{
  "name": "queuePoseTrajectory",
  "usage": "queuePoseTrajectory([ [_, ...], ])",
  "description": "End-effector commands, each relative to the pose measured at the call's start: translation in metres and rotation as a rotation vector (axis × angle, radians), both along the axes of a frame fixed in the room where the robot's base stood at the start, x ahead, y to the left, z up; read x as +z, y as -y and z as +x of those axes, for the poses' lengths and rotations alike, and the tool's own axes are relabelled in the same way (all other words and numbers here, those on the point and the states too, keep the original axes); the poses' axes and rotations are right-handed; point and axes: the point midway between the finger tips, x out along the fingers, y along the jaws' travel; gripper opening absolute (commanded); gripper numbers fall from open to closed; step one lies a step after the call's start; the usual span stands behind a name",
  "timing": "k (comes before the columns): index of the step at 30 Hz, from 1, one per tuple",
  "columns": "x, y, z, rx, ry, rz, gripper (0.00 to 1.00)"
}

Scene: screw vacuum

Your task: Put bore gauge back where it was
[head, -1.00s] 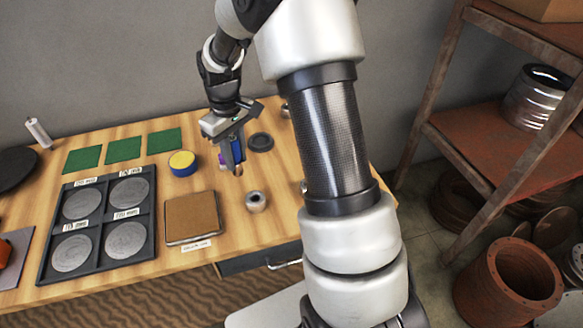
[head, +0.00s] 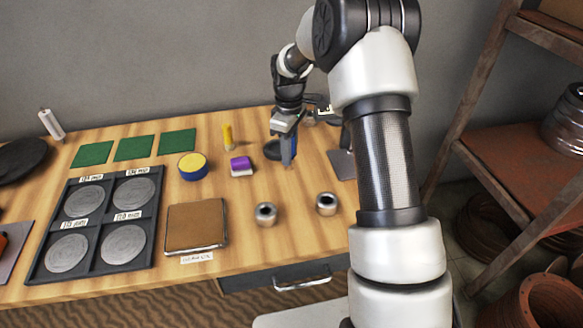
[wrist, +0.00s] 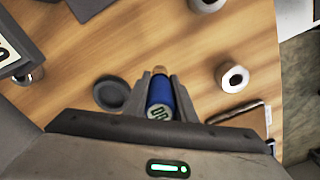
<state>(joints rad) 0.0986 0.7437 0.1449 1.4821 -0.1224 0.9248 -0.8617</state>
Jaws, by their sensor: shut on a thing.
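The bore gauge is a blue cylinder with a light printed end and a copper-coloured tip, seen in the wrist view (wrist: 160,100). My gripper (wrist: 160,88) is shut on it. In the head view my gripper (head: 289,143) holds the blue gauge (head: 291,158) tip down over the table, just right of a dark round dish (head: 272,150). Its height over the table is hard to tell. A brown square pad (head: 196,226) in a dark frame lies at the table's front, with a small white label (head: 197,257) before it. No gauge lies on the pad.
Two grey metal rings (head: 265,213) (head: 326,204) stand on the right front. A purple-and-white block (head: 242,166), a yellow cylinder (head: 228,136) and a blue-yellow tin (head: 193,166) stand mid-table. A dark tray (head: 153,225) holds several grey discs. Bare wood lies between gauge and rings.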

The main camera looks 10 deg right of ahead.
Motion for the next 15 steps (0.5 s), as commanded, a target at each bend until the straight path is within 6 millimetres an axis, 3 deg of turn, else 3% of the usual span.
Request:
queuePoseTrajectory([
  [12, -0.045, 0.0, 0.0, -0.001, 0.0, 0.0, 0.0],
  [15, -0.047, 0.0, 0.0, -0.001, 0.002, 0.0, 0.0],
])
